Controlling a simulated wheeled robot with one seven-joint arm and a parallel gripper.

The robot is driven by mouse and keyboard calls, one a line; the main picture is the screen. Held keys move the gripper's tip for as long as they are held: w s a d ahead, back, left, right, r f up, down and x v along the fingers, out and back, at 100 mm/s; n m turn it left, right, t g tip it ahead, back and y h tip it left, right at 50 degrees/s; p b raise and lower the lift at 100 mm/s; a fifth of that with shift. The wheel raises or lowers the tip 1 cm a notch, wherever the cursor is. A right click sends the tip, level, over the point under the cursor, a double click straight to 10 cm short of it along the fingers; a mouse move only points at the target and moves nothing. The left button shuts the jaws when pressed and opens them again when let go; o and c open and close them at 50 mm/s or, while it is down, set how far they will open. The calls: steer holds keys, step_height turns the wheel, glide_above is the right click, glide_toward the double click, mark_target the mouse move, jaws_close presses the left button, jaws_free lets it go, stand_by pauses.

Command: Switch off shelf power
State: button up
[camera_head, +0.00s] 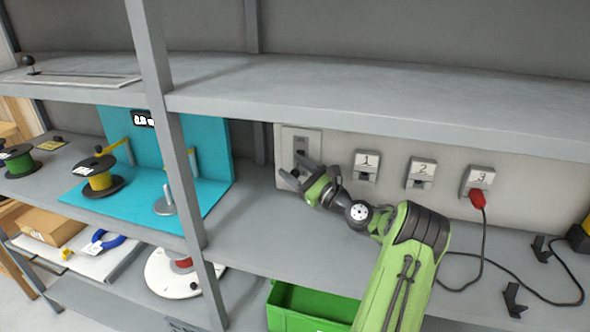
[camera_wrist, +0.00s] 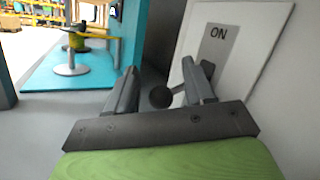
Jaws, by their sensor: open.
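The power switch (camera_head: 302,141) is a light plate with a darker grey strip, on the shelf's back panel left of the numbered sockets. Gaps show at both sides of the knob, though contact is hard to judge.
Sockets 1 (camera_head: 367,164), 2 (camera_head: 421,172) and 3 (camera_head: 478,181) line the panel; a red plug (camera_head: 477,199) sits in socket 3. The upper shelf (camera_head: 380,100) overhangs. A grey post (camera_head: 172,130) and turquoise stand (camera_head: 212,160) are to the left. A green crate (camera_head: 310,300) is below.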

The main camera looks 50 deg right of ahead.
steer(key=v, duration=0.7)
steer(key=shift+s, duration=0.2)
